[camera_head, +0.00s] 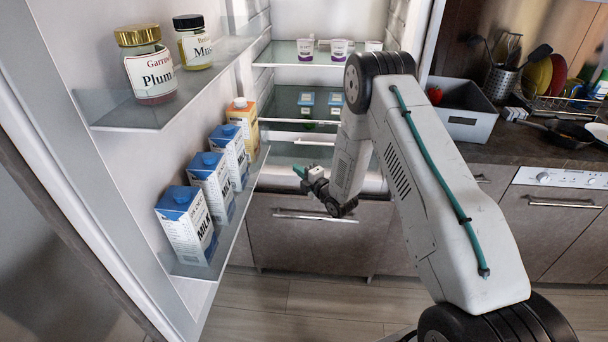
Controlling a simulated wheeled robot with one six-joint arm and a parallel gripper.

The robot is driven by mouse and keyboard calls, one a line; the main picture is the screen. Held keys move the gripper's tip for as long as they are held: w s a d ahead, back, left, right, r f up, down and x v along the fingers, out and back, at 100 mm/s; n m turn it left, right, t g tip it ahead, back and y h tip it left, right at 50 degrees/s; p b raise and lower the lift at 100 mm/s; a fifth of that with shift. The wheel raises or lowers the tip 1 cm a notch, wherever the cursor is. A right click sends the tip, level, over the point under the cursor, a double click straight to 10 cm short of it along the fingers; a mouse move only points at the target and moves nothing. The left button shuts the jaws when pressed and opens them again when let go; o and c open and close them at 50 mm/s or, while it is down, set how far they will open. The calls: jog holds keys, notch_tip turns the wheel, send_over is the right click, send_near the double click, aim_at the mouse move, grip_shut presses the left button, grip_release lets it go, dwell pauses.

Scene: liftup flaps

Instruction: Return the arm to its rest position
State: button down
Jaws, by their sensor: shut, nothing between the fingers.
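My arm rises from the lower right, bends at a black joint near the top middle and hangs down in front of the open fridge. My gripper (300,172) is at the end of it, small in the picture, pointing left and shut with nothing in it. It appears in front of the lower part of the fridge, to the right of the open fridge door (125,262). It looks apart from the door and its cartons. The exact gap to the fridge interior is hard to tell.
Door shelves hold several cartons (188,226) and two jars (148,70). Fridge shelves (283,103) hold small cups (306,50). At right, a counter (490,150) carries a grey bin (468,122), a utensil holder (499,84) and a pan (556,128). Floor (290,305) shows below.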

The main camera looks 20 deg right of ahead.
jog(key=s+d+f+m+g+h, duration=0.5)
jog(key=s+d+f+m+g, duration=0.15)
jog(key=s+m+g, duration=0.3)
jog(key=s+a+r+m+g, duration=0.2)
jog(key=s+r+m, duration=0.2)
jog(key=s+r, duration=0.9)
jog(key=s+a+r+m+g, duration=0.2)
jog(key=s+r+m, duration=0.2)
jog(key=s+r, duration=0.9)
jog(key=s+a+r+m+g+h, duration=0.1)
jog(key=s+r+m, duration=0.3)
jog(key=s+r, duration=1)
jog(key=shift+s+a+g, duration=0.55)
jog(key=shift+s, duration=0.6)
jog(key=shift+a+m, duration=0.1)
jog(key=shift+m, duration=0.15)
